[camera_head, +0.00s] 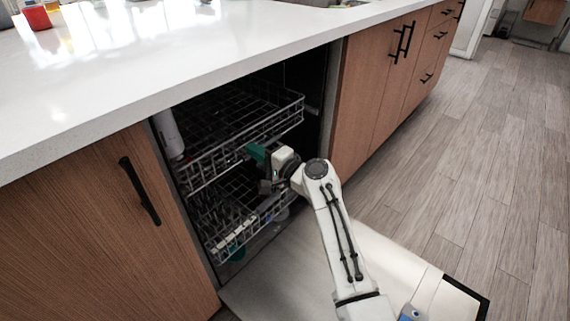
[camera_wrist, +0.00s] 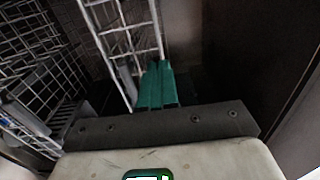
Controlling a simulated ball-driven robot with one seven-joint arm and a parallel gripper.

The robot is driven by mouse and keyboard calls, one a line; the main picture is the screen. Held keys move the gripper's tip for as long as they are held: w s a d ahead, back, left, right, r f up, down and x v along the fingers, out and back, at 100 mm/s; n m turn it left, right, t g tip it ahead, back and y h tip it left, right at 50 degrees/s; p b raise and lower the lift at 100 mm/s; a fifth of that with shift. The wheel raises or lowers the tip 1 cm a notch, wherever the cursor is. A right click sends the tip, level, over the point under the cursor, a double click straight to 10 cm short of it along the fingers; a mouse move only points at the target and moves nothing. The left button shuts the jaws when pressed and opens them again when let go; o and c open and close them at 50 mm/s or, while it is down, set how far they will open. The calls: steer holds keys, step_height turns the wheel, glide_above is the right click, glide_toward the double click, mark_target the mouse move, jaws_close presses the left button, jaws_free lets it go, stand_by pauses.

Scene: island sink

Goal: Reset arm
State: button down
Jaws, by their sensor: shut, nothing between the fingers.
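My arm reaches over the lowered door into the open dishwasher. My gripper, with green fingers, shows in the head view (camera_head: 256,153) at the front right of the racks, and in the wrist view (camera_wrist: 157,82). Its fingers are shut together and hold nothing. In the wrist view the fingertips are close beside the white wire of a rack (camera_wrist: 127,50); I cannot tell whether they touch it. The upper rack (camera_head: 245,137) and the lower rack (camera_head: 222,215) both show in the head view.
The dishwasher door (camera_head: 270,285) lies open beneath my arm. A white countertop (camera_head: 130,75) overhangs the opening. Wooden cabinets stand on the left (camera_head: 90,230) and right (camera_head: 365,80). A white cylindrical thing (camera_head: 168,133) stands at the upper rack's left. The wooden floor (camera_head: 480,160) at right is clear.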

steer(key=s+d+f+n+g+h+p, duration=0.15)
steer(key=s+d+f+h, duration=0.35)
steer(key=s+d, duration=0.65)
steer(key=s+d+f+n+g+h, duration=0.2)
steer(key=s+d+f+n+g, duration=0.1)
steer(key=s+d+f, duration=0.65)
steer(key=s+d+f+n+g+h+p, duration=0.15)
steer(key=s+d+f+h, duration=0.3)
steer(key=s+d, duration=0.85)
steer(key=s+d+r+g+h, duration=0.1)
steer(key=s+d+g+h, duration=0.15)
steer(key=s, duration=0.65)
steer(key=s+d+r+g+h, duration=0.15)
steer(key=s+d, duration=0.25)
steer(key=s, duration=0.4)
step_height(320, 180, up, 27)
steer(key=p, duration=2.6)
steer(key=shift+w+f+n+y, duration=0.2)
steer(key=shift+w+n+y, duration=0.15)
steer(key=shift+n, duration=0.05)
steer(key=shift+a, duration=0.15)
